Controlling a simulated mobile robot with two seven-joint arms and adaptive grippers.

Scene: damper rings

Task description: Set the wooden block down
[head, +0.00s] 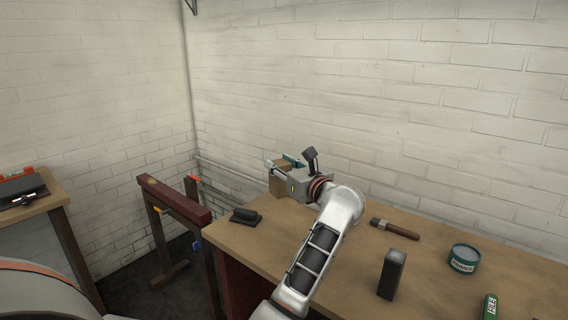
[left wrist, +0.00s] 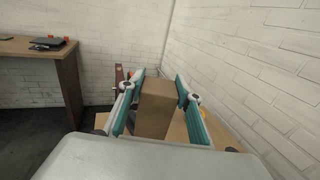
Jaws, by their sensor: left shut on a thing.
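The wooden block (head: 279,184) is a plain brown upright block at the far left end of the workbench (head: 350,222). My left gripper (head: 281,164) is shut on it, with one teal-edged finger on each side. In the left wrist view the block (left wrist: 156,108) stands between the two fingers (left wrist: 156,90). Its lower end is close to the bench top, but I cannot tell whether it touches. Part of the block is hidden behind the gripper. My right gripper is not in view.
A black object (head: 245,215) lies near the bench's left edge. A brush (head: 395,229), a green tin (head: 464,259), a dark upright block (head: 392,274) and a green item (head: 489,307) are on the right. A red-topped trestle (head: 174,199) stands left of the bench.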

